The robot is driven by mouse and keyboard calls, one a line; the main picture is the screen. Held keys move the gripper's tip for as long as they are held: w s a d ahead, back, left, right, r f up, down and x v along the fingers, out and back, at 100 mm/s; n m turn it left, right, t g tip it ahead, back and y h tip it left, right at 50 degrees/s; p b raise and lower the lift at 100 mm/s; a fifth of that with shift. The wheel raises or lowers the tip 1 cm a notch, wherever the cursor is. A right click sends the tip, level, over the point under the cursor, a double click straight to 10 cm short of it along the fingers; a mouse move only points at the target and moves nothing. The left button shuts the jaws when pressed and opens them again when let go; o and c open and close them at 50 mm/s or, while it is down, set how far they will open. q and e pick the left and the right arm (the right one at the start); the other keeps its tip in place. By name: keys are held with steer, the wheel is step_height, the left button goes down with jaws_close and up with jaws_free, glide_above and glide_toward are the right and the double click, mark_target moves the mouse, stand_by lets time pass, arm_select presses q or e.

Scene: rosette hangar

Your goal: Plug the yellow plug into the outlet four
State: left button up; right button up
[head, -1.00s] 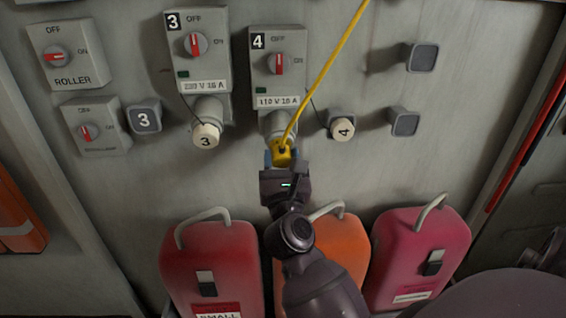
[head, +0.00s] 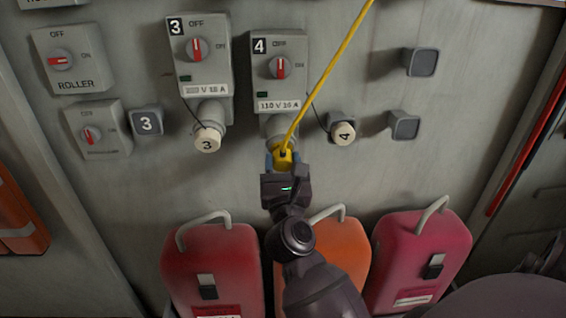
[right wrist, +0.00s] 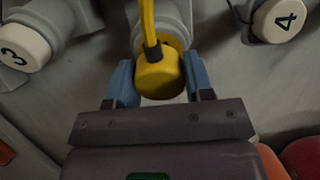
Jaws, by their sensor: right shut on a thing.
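The yellow plug (head: 284,157) is held between the blue fingertips of my right gripper (head: 283,163), directly below outlet four (head: 278,129), a grey round socket under the switch box marked 4 (head: 281,88). In the right wrist view, the plug (right wrist: 160,76) sits between the two blue fingers (right wrist: 158,84), with its far end at the mouth of the grey socket (right wrist: 172,18). How deep it sits in the socket is hidden by the plug. A yellow cable (head: 331,69) runs from the plug to the upper right. My left gripper is out of view.
Cap 4 (head: 343,133) rests on a holder right of outlet four. Outlet three, covered by cap 3 (head: 207,139), is to the left. Red (head: 225,265) and orange (head: 346,245) cases stand below, near my right arm.

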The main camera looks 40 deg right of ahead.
steer(key=shift+w+d+r+p, duration=0.25)
steer(key=shift+w+d+p, duration=0.1)
steer(key=shift+w, duration=0.15)
stand_by(0.9)
steer(key=o, duration=1.3)
steer(key=shift+c, duration=0.2)
